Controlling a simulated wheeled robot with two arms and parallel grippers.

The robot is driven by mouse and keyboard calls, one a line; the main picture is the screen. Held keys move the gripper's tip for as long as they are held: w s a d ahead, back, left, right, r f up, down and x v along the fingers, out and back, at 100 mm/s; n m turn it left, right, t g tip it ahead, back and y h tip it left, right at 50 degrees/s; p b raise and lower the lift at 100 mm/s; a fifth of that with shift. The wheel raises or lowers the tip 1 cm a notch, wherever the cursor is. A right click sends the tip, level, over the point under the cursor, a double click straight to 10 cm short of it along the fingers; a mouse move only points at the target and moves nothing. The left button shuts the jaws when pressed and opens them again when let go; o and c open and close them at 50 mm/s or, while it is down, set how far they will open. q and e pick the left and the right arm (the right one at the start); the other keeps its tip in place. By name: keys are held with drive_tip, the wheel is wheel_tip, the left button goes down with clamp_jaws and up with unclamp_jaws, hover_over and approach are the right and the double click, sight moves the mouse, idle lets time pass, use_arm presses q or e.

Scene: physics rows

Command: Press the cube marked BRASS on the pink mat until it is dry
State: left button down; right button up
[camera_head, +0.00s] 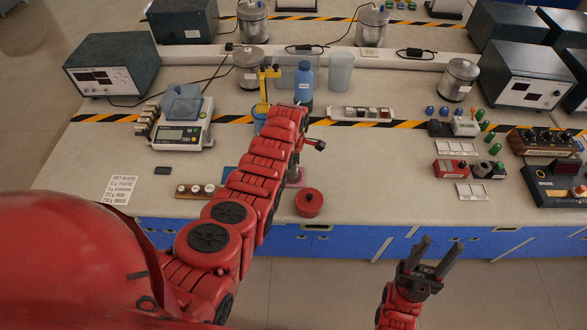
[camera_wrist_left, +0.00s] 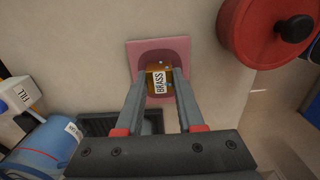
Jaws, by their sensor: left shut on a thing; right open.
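The pink mat (camera_wrist_left: 134,53) lies on the bench in the left wrist view, with a darker patch around the cube. A sliver of it shows beside my arm in the head view (camera_head: 298,178). The brass-coloured cube marked BRASS (camera_wrist_left: 158,83) is between the fingers of my left gripper (camera_wrist_left: 160,72), shut on it. The cube is over the mat; I cannot tell whether it touches. My left arm hides the cube in the head view. My right gripper (camera_head: 440,243) is open and empty, in front of the bench edge.
A red round pot with a black knob (camera_wrist_left: 262,30) stands right of the mat, also in the head view (camera_head: 309,203). A blue container (camera_wrist_left: 42,148) and a block marked FILL (camera_wrist_left: 17,93) are at the left. A scale (camera_head: 182,132) stands further left on the bench.

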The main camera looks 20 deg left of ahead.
use_arm(q)
drive_tip(key=shift+f+b, duration=0.55)
drive_tip(key=shift+f, duration=0.05)
idle(0.3)
drive_tip(key=shift+s+f, duration=0.1)
drive_tip(key=shift+s, duration=0.05)
idle(1.2)
drive_tip(key=shift+w+d+r+p, duration=0.2)
drive_tip(key=shift+d+r+p, duration=0.15)
drive_tip(key=shift+r, duration=0.35)
drive_tip(key=shift+r, duration=0.1)
wheel_tip(320, 180, up, 5)
drive_tip(key=p, duration=0.4)
drive_tip(key=shift+a, duration=0.1)
idle(0.5)
